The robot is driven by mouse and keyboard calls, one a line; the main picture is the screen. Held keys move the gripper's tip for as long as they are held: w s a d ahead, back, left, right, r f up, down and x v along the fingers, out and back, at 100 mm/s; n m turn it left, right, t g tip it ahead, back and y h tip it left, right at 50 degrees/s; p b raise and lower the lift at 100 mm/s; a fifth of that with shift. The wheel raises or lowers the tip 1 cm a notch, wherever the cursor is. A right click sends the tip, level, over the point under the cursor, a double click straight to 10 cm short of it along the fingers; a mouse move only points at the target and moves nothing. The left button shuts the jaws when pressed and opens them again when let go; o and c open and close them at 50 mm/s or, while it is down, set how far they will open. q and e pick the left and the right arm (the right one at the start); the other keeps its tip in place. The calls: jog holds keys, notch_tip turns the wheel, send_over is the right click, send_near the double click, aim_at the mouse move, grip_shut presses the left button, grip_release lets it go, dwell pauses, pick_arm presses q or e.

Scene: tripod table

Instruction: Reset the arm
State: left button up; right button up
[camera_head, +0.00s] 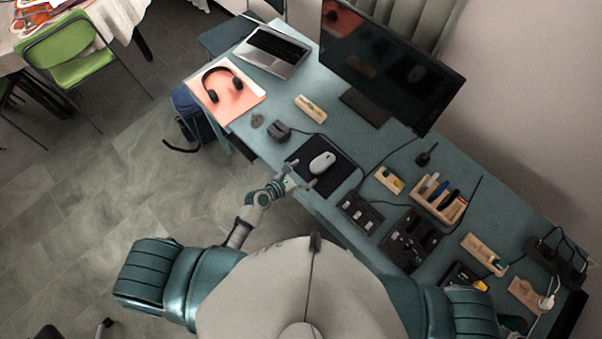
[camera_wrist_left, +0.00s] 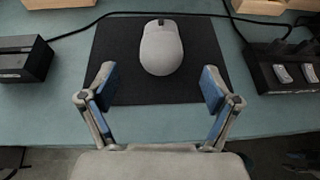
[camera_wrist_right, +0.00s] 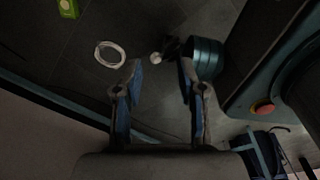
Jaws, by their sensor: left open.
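My left gripper (camera_head: 299,176) is at the front edge of the teal desk, by the black mouse pad (camera_head: 335,178). In the left wrist view the left gripper (camera_wrist_left: 158,88) is open and empty. A white mouse (camera_wrist_left: 161,48) lies on the pad just beyond and between its fingertips, untouched; it also shows in the head view (camera_head: 322,162). My right gripper (camera_wrist_right: 161,72) shows only in the right wrist view, pointing toward the dark floor. Its fingers are apart with nothing between them.
The desk holds a monitor (camera_head: 385,65), a laptop (camera_head: 272,51), headphones (camera_head: 222,84) and several wooden holders and black boxes with cables. In the right wrist view a white ring (camera_wrist_right: 109,54) and a green item (camera_wrist_right: 69,8) lie beyond the fingers.

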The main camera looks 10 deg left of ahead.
pick_arm(q)
jog(key=shift+s+a+r, duration=0.2)
jog(key=shift+s+a, duration=0.2)
jog(key=shift+a, duration=0.15)
jog(key=shift+s+a+r, duration=0.15)
jog(key=shift+s+a, duration=0.25)
jog(key=shift+a, duration=0.15)
jog(key=shift+d, duration=0.65)
jog(key=s+a+r+m+g+y, duration=0.3)
jog(key=s+a+m, duration=0.55)
jog(key=m, duration=0.65)
jog(key=s+a+r+m+g+y, duration=0.2)
jog(key=s+a+m+g+y, duration=0.25)
jog(key=s+a+m, duration=0.75)
jog(key=d+f+m, duration=0.2)
jog(key=d+f, duration=0.1)
jog(key=f, duration=1)
jog(key=d+f+m, duration=0.1)
jog(key=d+f, duration=0.2)
jog(key=f, duration=1)
jog(key=s+a+f+g+y, duration=0.1)
jog(key=s+a+f, duration=0.2)
jog(key=s+f, duration=1.4)
jog(key=shift+s+a+g, duration=0.15)
jog(key=shift+s+g, duration=0.15)
jog(key=shift+g, duration=0.05)
pick_arm(e)
jog(key=shift+a+r, duration=0.1)
jog(key=shift+a, duration=0.65)
